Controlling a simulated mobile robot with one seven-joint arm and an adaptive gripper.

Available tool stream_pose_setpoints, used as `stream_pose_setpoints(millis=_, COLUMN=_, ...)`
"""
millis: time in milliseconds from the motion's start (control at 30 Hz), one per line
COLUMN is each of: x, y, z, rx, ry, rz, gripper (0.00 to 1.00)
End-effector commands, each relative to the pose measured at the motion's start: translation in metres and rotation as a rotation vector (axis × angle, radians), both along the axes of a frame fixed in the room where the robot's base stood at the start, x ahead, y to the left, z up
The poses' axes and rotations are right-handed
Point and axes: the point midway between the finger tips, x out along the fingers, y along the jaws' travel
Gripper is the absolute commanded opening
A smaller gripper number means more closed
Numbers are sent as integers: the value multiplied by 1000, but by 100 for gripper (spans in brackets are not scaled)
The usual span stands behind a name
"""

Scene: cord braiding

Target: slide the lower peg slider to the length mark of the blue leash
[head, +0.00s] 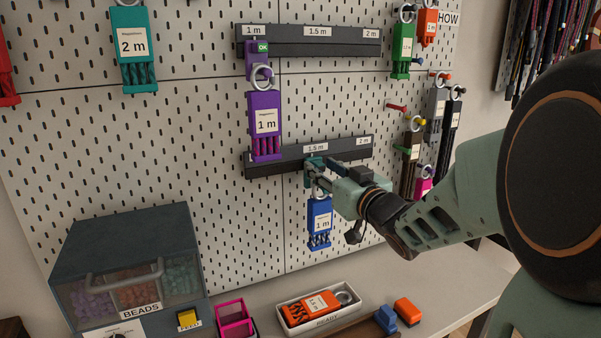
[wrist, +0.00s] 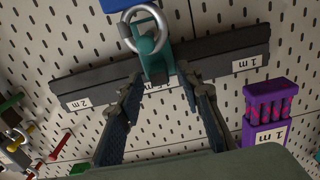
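The lower rail (head: 345,153) carries a teal peg slider (head: 313,166), which sits near the 1.5 m mark. The blue leash (head: 320,217), labelled 1 m, hangs below that slider. In the wrist view, which is turned over, the slider (wrist: 153,62) carries a metal ring (wrist: 143,30), and the rail's 1 m mark (wrist: 250,64) is at right. My gripper (wrist: 163,88) is open, its fingers apart on either side of the slider with gaps showing. In the head view the purple leash hides the lower rail's 1 m mark.
The upper rail (head: 310,48) holds a purple slider (head: 256,62) at 1 m with a green OK tag. Its purple leash (head: 265,125) hangs across the lower rail's left end. Below stand a bead box (head: 130,225) and a tray (head: 285,308) with an orange leash.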

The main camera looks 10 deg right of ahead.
Motion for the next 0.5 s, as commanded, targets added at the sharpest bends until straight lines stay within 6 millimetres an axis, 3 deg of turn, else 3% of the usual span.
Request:
stream_pose_setpoints(millis=333, x=4, y=1, z=1, rx=0, ry=0, rz=-1, gripper=32)
stream_pose_setpoints(millis=500, x=4, y=1, z=0, rx=0, ry=0, rz=0, gripper=14)
